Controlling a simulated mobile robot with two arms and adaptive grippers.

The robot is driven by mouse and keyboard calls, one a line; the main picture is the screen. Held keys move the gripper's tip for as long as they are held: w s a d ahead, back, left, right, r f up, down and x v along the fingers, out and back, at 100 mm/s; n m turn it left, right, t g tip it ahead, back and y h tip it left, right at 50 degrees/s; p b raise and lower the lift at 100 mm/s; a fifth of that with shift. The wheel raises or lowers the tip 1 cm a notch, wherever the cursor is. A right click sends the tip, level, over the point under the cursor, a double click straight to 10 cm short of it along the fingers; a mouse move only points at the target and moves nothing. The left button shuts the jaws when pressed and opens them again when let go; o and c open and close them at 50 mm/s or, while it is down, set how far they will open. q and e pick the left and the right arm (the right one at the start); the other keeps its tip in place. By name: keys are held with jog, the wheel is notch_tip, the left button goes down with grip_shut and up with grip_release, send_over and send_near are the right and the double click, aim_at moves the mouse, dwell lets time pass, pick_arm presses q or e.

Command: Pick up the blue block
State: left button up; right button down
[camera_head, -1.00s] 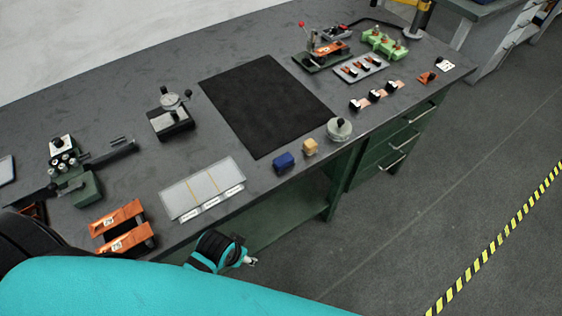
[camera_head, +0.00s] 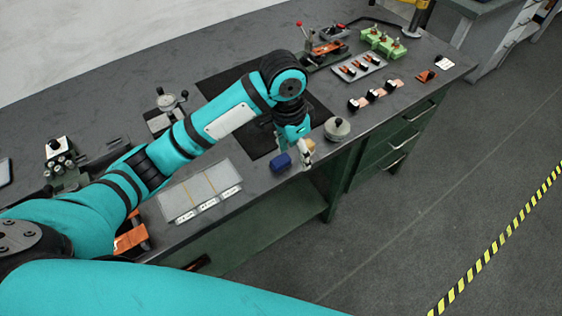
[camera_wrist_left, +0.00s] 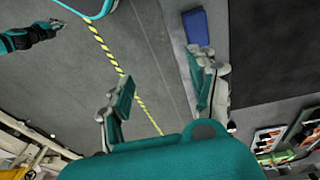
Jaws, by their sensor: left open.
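The blue block (camera_head: 281,162) lies on the grey bench near its front edge. In the left wrist view the blue block (camera_wrist_left: 196,27) shows at the top, just beyond the tip of the right-hand finger. My left gripper (camera_head: 305,155) is close to the block, on its right in the head view, and apart from it as far as I can tell. In the wrist view the left gripper (camera_wrist_left: 163,72) has its fingers wide apart with nothing between them. My right gripper (camera_wrist_left: 48,30) seems to show at the upper left of the wrist view, too small to judge its jaws.
A tan block (camera_head: 308,145) stands beside the gripper, partly hidden by it. A round grey weight (camera_head: 337,129) stands to its right. A labelled tray (camera_head: 178,203) lies to the left. My left arm covers much of the black mat (camera_head: 217,84). The bench's front edge is close.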

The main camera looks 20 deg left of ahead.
pick_arm(q)
notch_tip(320, 180, up, 7)
jog(key=y, duration=0.2)
send_over(281, 160)
jog(key=shift+n+g, duration=0.3)
jog(key=f, duration=0.4)
jog(key=f+p, duration=0.1)
jog(key=f, duration=0.2)
jog(key=f+p, duration=0.1)
jog(key=f, duration=0.3)
jog(key=shift+w+d+f, duration=0.1)
jog(key=shift+w+f, duration=0.15)
jog(key=shift+f, duration=0.1)
jog(key=f, duration=0.1)
jog(key=f+p, duration=0.1)
jog(key=f, duration=0.3)
jog(key=shift+s+a, duration=0.2)
jog(key=shift+s, duration=0.05)
jog(key=shift+f, duration=0.2)
grip_shut()
pick_arm(e)
jog(key=r, duration=0.1)
jog(key=d+r, duration=0.1)
jog(key=r, duration=0.1)
jog(key=shift+r, duration=0.2)
